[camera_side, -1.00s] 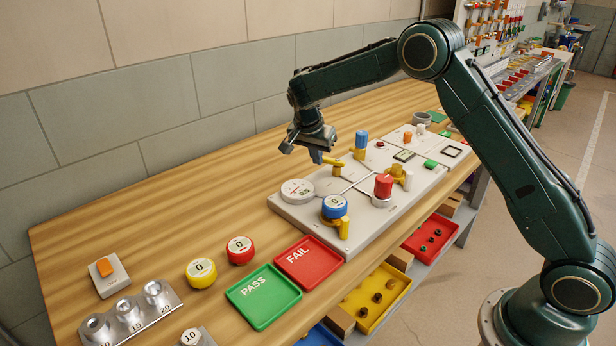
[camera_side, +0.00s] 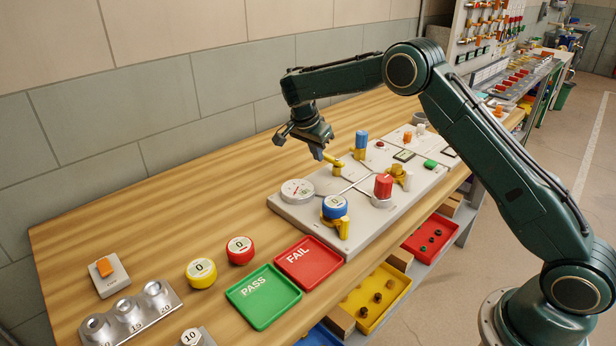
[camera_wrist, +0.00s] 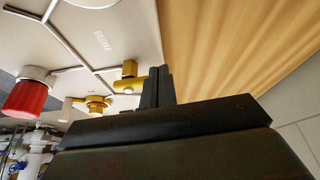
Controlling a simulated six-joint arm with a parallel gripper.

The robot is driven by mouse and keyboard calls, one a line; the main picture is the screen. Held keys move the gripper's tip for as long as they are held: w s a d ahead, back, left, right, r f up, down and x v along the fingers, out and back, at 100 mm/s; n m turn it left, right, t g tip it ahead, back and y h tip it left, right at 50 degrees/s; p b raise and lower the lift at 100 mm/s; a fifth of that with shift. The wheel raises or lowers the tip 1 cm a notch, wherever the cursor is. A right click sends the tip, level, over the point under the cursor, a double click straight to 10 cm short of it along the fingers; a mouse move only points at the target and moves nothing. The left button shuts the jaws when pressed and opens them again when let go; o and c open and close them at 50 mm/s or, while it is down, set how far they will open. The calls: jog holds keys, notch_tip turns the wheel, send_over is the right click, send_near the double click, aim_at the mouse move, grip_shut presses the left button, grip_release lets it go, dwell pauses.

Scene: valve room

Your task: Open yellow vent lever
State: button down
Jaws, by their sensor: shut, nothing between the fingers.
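A yellow lever (camera_side: 334,159) sits on the light grey valve board (camera_side: 290,211), near its back edge in the side view. In the wrist view the yellow lever (camera_wrist: 128,86) lies just left of my fingers. My gripper (camera_side: 318,155) is shut and empty, pointing down beside the lever's near end. In the wrist view my gripper (camera_wrist: 160,75) shows as dark shut fingers very close to the lever. I cannot tell whether they touch it. My fingers may hide part of the lever.
The board carries a round gauge (camera_side: 298,190), a blue knob (camera_side: 335,207), a red knob (camera_side: 383,185), an upright blue cylinder (camera_side: 361,139) and another yellow fitting (camera_side: 398,171). Red tray (camera_side: 308,262) and green tray (camera_side: 263,296) lie in front.

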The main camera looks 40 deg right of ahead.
jog(key=shift+a, duration=0.1)
jog(key=shift+a, duration=0.45)
jog(key=a, duration=0.3)
jog(key=shift+a, duration=0.1)
jog(key=v, duration=0.9)
jog(key=shift+r, duration=0.35)
jog(key=shift+r, duration=0.15)
